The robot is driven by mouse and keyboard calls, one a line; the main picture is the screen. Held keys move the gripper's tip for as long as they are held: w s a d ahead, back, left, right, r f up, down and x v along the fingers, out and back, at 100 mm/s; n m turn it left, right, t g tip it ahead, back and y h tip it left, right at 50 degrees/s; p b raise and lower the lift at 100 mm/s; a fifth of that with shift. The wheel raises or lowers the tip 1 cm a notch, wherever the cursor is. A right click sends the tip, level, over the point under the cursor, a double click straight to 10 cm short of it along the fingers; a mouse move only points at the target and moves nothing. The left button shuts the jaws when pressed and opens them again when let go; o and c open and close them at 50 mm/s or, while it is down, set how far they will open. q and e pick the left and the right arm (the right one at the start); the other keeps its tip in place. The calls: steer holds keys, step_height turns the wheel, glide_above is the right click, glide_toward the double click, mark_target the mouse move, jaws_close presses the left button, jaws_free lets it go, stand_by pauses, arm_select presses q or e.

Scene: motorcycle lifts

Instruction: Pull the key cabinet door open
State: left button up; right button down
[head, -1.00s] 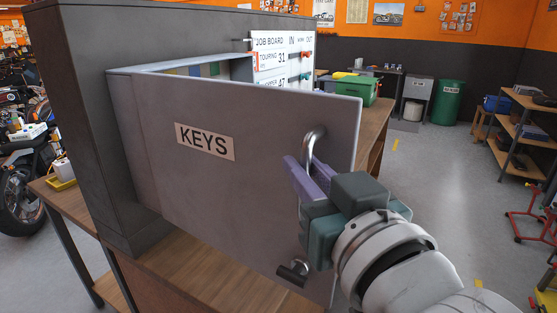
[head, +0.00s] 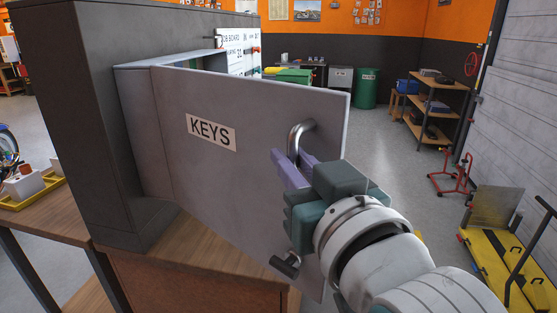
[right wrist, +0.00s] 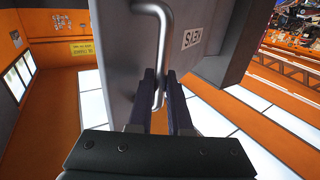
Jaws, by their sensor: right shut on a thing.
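The grey key cabinet door (head: 225,165) with its KEYS label (head: 211,132) stands swung open from the cabinet (head: 135,95), with a gap showing along the top. Its curved metal handle (head: 301,132) is near the free edge. My right gripper (head: 290,165) is shut on the handle, its purple fingers around the lower part. The right wrist view shows the handle (right wrist: 163,45) running down between the two fingers (right wrist: 164,90). My left gripper is not in view.
A wooden bench (head: 190,250) carries the cabinet. A job board (head: 237,55) and a green box (head: 294,76) are behind the door. A yellow lift platform (head: 495,262) is at the right. Grey floor (head: 400,165) is open beyond the door.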

stand_by(0.3)
steer(key=c, duration=1.1)
jaws_free()
steer(key=shift+b+v, duration=1.15)
steer(key=shift+v, duration=3.75)
